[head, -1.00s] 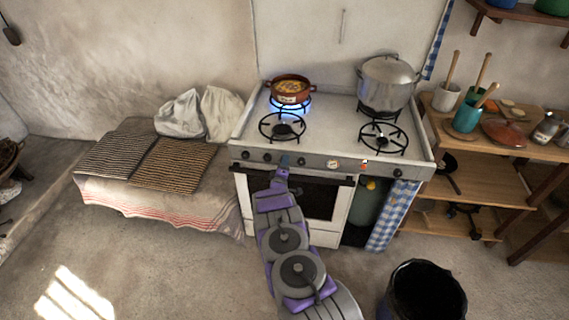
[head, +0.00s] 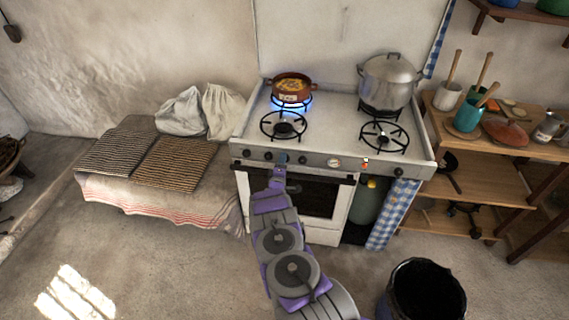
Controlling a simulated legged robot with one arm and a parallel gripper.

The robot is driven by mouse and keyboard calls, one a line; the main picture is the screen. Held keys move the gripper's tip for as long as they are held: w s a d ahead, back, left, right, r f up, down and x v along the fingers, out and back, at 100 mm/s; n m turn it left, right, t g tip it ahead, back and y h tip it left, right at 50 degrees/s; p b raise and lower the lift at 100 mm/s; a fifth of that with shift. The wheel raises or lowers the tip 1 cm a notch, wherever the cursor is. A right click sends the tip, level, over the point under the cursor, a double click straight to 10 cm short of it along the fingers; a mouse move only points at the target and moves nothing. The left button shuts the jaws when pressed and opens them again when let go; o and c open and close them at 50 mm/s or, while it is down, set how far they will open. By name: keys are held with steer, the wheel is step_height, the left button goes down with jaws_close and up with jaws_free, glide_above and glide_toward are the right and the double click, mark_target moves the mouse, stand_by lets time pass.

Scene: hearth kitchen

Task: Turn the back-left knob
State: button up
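The white stove has a row of dark knobs along its front panel (head: 318,162). Two knobs show at the left end, the outer one (head: 246,153) and one beside it (head: 268,155). Another knob (head: 302,160) shows just right of my gripper. My gripper (head: 281,158) is at the panel between these knobs, and its tip covers that spot. Whether it is open or shut on a knob is too small to tell. The back-left burner (head: 291,103) has a blue flame under a brown pot of food (head: 291,87).
The front-left burner (head: 284,125) and front-right burner (head: 384,136) are bare. A lidded steel pot (head: 388,82) stands on the back-right burner. A black bin (head: 428,290) is at the lower right. A cloth-covered bench (head: 160,203) stands left; floor before it is clear.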

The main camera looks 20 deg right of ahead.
steer(key=shift+o, duration=0.9)
steer(key=shift+s+d+r, duration=0.1)
steer(key=shift+r, duration=0.05)
steer(key=shift+s+d, duration=0.1)
steer(key=shift+d, duration=0.05)
steer(key=p+v, duration=0.3)
steer(key=v, duration=1.4)
steer(key=shift+a, duration=0.35)
